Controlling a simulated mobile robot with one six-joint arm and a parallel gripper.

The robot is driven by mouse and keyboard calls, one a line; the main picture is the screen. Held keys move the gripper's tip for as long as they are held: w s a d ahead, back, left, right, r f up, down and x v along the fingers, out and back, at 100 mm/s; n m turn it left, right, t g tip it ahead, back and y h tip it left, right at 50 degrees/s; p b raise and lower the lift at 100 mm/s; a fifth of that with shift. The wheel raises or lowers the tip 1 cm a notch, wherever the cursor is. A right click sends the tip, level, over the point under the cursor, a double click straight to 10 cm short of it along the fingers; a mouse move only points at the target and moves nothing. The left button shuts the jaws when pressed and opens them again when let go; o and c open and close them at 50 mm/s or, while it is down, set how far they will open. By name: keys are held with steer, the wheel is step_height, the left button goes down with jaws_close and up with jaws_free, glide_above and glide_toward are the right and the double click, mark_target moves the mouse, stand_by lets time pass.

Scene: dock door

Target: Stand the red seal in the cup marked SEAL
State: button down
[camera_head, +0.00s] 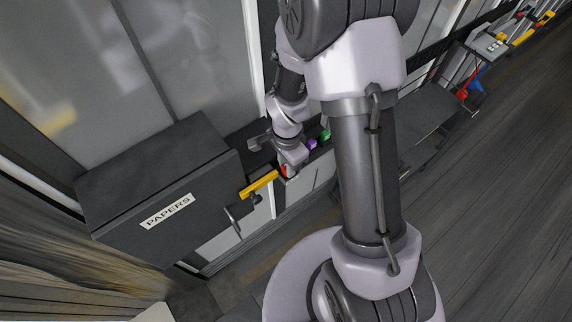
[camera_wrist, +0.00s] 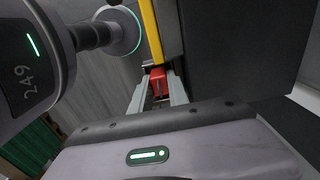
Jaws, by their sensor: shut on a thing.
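My gripper (camera_wrist: 157,88) is shut on a red piece, the red seal (camera_wrist: 158,75), which shows between its two fingers in the wrist view. In the head view my gripper (camera_head: 288,166) is beside the papers box, and a little of the red seal (camera_head: 284,171) shows just under it. I cannot tell whether the seal is clear of what lies beneath it. No cup marked SEAL can be made out in either view; my arm hides part of the shelf area.
A dark box marked PAPERS (camera_head: 160,185) stands at left with a handle (camera_head: 233,221). A yellow bar (camera_head: 259,185) runs close to my gripper, and it also shows in the wrist view (camera_wrist: 152,32). Small purple (camera_head: 311,144) and green (camera_head: 325,135) things lie just beyond. Open floor lies at right.

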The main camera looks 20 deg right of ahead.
steer(key=shift+f+b, duration=0.2)
steer(key=shift+b, duration=0.1)
steer(key=c, duration=1.5)
jaws_free()
steer(key=shift+c, duration=0.2)
steer(key=shift+r, duration=0.1)
step_height(320, 180, up, 13)
steer(key=s+a+r+n+t+y, duration=0.1)
steer(key=s+a+r+n+t, duration=0.15)
steer(key=s+r+n, duration=0.4)
steer(key=s+a+r+n+t+y, duration=0.1)
steer(key=s+r+n+t, duration=0.25)
steer(key=s+r, duration=0.5)
step_height(320, 180, down, 34)
steer(key=w+b, duration=0.2)
steer(key=b, duration=3.2)
steer(key=shift+a+r, duration=0.15)
steer(key=shift+a, duration=0.05)
